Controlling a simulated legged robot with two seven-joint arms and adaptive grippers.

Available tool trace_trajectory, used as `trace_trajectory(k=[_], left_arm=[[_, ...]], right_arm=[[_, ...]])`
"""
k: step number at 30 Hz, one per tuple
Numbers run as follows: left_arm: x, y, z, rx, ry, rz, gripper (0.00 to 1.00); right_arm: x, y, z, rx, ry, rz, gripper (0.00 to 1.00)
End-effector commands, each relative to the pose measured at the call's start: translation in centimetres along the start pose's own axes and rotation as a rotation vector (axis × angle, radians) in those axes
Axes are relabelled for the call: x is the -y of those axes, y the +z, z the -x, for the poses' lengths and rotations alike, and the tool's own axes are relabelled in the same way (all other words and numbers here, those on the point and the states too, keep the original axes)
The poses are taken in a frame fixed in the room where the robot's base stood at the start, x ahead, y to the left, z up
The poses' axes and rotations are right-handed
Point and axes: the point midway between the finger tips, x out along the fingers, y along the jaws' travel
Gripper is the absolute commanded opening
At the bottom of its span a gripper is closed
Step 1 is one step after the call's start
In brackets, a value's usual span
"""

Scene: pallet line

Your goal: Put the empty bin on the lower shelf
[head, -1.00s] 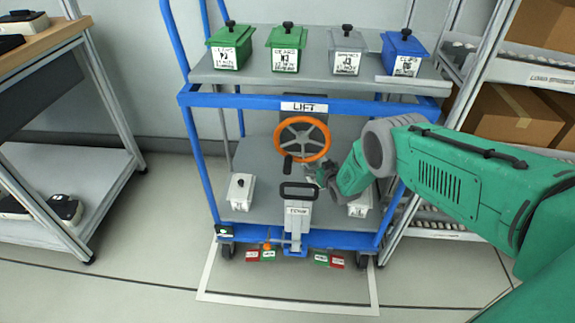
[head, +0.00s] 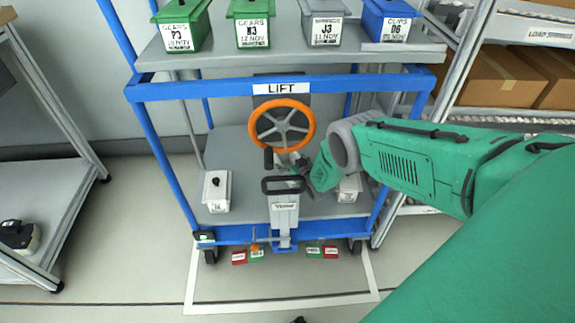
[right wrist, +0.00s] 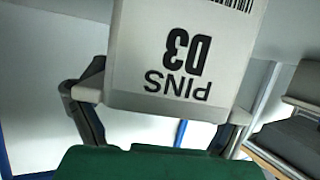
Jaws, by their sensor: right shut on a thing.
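A pale bin labelled PINS D3 (right wrist: 180,50) shows upside down in the right wrist view, between the two fingers of my right gripper (right wrist: 165,102), which is shut on it. Its inside does not show. In the head view my right gripper (head: 293,170) is in front of the cart's lower shelf (head: 250,195), just below the orange wheel; the held bin is not clear there. A white lidded bin (head: 216,192) stands at the shelf's left. Another white bin (head: 349,188) at the right is partly behind my arm. My left gripper is not in view.
The blue cart has an upper shelf (head: 290,56) with two green bins (head: 180,25), a grey bin and a blue bin (head: 387,20). The orange wheel (head: 282,125) and a black loop handle (head: 283,185) crowd the middle. Racks stand on both sides.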

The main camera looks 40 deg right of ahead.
Motion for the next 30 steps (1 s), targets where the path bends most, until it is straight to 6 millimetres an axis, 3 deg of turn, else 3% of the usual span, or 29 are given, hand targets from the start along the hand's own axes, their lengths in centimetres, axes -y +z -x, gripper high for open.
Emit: trace_trajectory(k=[5,6,7,20,30], left_arm=[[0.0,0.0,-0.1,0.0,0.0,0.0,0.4],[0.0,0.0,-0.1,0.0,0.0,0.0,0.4],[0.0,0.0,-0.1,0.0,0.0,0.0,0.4],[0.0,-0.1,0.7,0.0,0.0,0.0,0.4],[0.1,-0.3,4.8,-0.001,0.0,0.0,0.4]], right_arm=[[0.1,0.2,0.0,0.002,0.0,0.001,0.37],[0.1,0.2,0.1,0.003,0.0,0.001,0.88],[0.1,0.2,0.1,0.003,0.0,0.001,0.99],[0.0,0.0,0.9,0.002,0.0,-0.001,1.0],[0.1,-0.3,7.7,0.005,0.0,-0.001,1.0]])
